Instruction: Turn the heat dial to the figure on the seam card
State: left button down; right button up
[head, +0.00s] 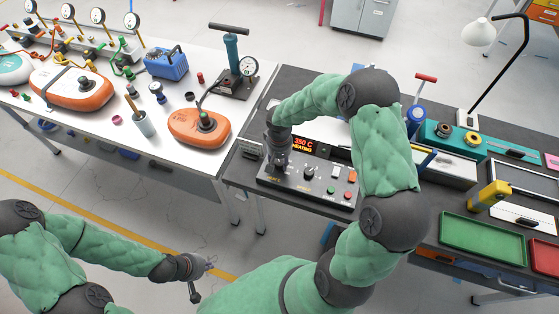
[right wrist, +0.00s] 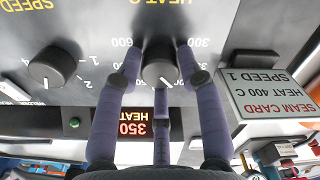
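The heat dial (right wrist: 160,66) is a black round knob on the dark control panel, shown upside down in the right wrist view. Its white mark lies between the figures 300 and 600, nearer 300. My right gripper (right wrist: 160,60) has its fingers closed around the dial; in the head view this gripper (head: 277,160) hides it. The seam card (right wrist: 275,92) reads HEAT 400 C, SPEED 1. The display (right wrist: 137,122) reads 350 in the wrist view, and 350 C HEATING in the head view (head: 308,145).
The speed dial (right wrist: 54,66) is beside the heat dial. Coloured buttons (head: 340,187) sit on the panel's right side. A green tray (head: 483,243) and yellow tool (head: 490,194) lie further right. The white table (head: 180,100) holds orange inflatable pieces and gauges.

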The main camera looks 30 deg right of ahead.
aim_at(280, 162)
jog(key=shift+o, duration=1)
jog(key=shift+r, duration=0.1)
notch_tip(280, 162, up, 12)
pick_arm(q)
jog(key=shift+s, duration=0.1)
